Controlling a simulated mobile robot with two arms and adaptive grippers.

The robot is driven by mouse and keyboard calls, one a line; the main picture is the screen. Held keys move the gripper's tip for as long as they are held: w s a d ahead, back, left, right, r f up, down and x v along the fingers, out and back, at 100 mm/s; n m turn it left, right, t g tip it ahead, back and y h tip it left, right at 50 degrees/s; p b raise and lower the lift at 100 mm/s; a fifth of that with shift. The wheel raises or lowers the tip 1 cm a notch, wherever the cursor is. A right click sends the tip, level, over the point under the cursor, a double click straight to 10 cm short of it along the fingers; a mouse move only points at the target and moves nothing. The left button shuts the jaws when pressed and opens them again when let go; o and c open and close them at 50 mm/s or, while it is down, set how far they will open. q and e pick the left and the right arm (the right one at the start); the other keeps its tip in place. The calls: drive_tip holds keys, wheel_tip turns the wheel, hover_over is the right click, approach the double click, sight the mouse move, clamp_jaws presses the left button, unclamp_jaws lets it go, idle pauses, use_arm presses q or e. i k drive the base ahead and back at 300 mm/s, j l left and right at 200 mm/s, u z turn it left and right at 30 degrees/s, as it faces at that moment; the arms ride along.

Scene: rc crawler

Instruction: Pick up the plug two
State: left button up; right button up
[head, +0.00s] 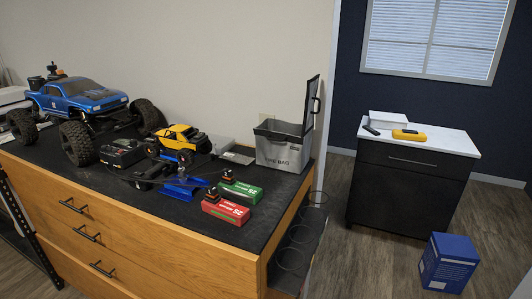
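Neither of my grippers is in view. A red battery pack (226,210) lies near the front right of the black worktop (100,186), with a small dark plug (212,194) at its left end. A green battery pack (241,191) lies just behind it, with another small dark plug (228,176) at its left end. Both plugs show bits of orange or red. I cannot tell which of them is plug two.
A blue stand (182,190) is left of the packs. Behind are a yellow crawler (180,137), a black charger-like box (121,153) and a grey bag (280,153) with its lid up. A large blue truck (78,98) stands at left. The front-left worktop is clear.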

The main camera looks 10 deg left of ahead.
sight(228, 175)
drive_tip(key=i+l+u, duration=0.4)
drive_tip(key=l, duration=0.25)
drive_tip(key=l+u, duration=0.15)
drive_tip(key=l, duration=0.2)
drive_tip(key=i+l+u, duration=0.2)
drive_tip(key=l, duration=0.15)
drive_tip(key=k, duration=0.1)
